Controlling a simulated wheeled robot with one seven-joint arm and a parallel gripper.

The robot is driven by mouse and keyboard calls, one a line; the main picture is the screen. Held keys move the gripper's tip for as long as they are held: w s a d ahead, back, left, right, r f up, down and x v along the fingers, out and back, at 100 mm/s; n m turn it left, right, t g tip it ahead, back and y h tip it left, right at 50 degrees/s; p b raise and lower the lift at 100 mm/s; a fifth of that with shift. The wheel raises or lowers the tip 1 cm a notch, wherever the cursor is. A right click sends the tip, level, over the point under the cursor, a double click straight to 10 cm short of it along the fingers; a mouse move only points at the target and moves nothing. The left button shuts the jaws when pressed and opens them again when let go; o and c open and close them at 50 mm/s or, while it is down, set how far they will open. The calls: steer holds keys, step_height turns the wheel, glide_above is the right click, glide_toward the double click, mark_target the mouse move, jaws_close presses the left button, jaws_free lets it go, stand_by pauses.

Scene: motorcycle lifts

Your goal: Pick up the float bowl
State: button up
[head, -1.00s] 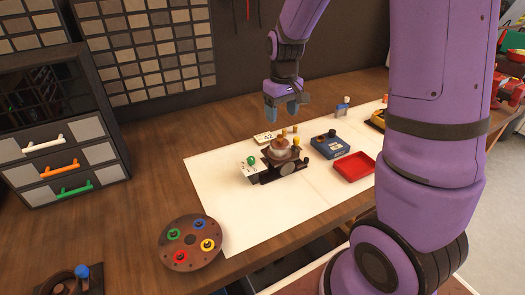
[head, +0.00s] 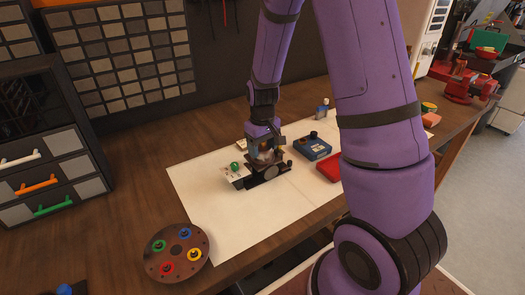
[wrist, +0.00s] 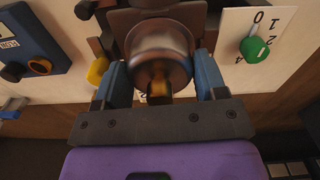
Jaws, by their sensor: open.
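The float bowl (wrist: 160,48) is a round, shiny metal cup with a brass-coloured plug on its near end. It sits on the dark carburetor body (head: 268,173) on the white mat. My gripper (wrist: 162,70) is open, with one blue finger on each side of the bowl. Whether either finger touches the bowl cannot be told. In the head view my gripper (head: 264,152) is down over the carburetor, and its fingers hide most of the bowl.
A white block with a green knob (head: 235,168) adjoins the carburetor on the left. A blue box (head: 312,149) and a red tray (head: 330,167) lie to the right. A round brown plate (head: 176,275) with coloured rings is at the front left. The mat's front (head: 235,225) is clear.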

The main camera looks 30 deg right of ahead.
steer(key=shift+f, duration=0.15)
steer(key=c, duration=0.5)
